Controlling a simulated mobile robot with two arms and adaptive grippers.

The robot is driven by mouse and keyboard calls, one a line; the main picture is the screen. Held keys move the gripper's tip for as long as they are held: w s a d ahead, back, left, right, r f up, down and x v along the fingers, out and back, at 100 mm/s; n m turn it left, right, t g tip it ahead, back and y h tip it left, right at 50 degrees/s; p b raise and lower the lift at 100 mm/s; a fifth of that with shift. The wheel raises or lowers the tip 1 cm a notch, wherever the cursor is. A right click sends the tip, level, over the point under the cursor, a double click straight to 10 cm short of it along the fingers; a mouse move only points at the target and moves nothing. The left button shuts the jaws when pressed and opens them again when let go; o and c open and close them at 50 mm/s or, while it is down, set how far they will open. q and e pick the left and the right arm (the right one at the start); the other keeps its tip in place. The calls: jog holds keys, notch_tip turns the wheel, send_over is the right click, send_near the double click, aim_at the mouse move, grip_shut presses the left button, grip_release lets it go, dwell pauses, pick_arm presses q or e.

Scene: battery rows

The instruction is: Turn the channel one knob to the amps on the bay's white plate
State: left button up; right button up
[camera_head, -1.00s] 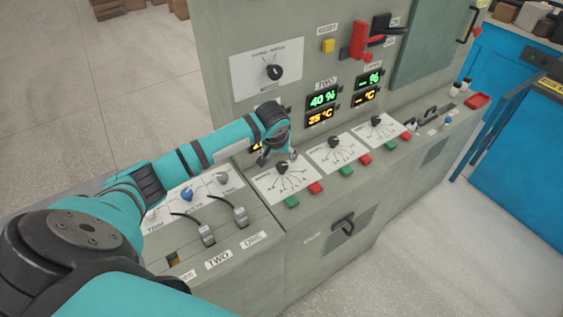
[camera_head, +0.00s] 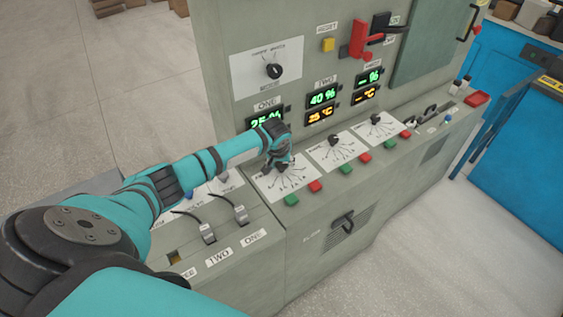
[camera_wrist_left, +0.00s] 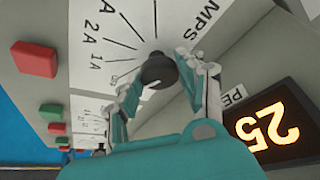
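The channel one knob is a dark round knob on the leftmost white dial card (camera_head: 269,188) of the sloping console. It shows clearly in the left wrist view (camera_wrist_left: 158,71), with printed lines, "1A", "2A" and part of "AMPS" around it. My left gripper (camera_head: 282,165) is over this knob. In the left wrist view its fingers (camera_wrist_left: 163,84) are apart, one each side of the knob, without a clear grip. The knob's pointer direction is not clear. A larger white plate (camera_head: 248,78) with its own dark knob is on the upright panel; its print is too small to read. My right gripper is out of view.
Green (camera_head: 291,200) and red (camera_head: 315,186) buttons sit just below the dial card. Two similar dial knobs (camera_head: 334,139) (camera_head: 376,118) stand to the right. Cabled plugs (camera_head: 207,233) are at left. Displays rise behind the dials, the channel one display (camera_head: 262,120) partly hidden.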

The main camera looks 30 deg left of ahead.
pick_arm(q)
jog(key=c, duration=0.6)
jog(key=shift+o, duration=0.2)
jog(key=shift+m+h+p, duration=0.3)
jog(key=shift+m+p, duration=0.1)
jog(key=shift+m, duration=0.3)
jog(key=shift+m+h, duration=0.3)
jog(key=shift+m, duration=0.4)
jog(key=shift+a+m+h, duration=0.15)
jog(key=shift+m+h, duration=0.35)
jog(key=shift+m, duration=0.9)
jog(key=o, duration=1.1)
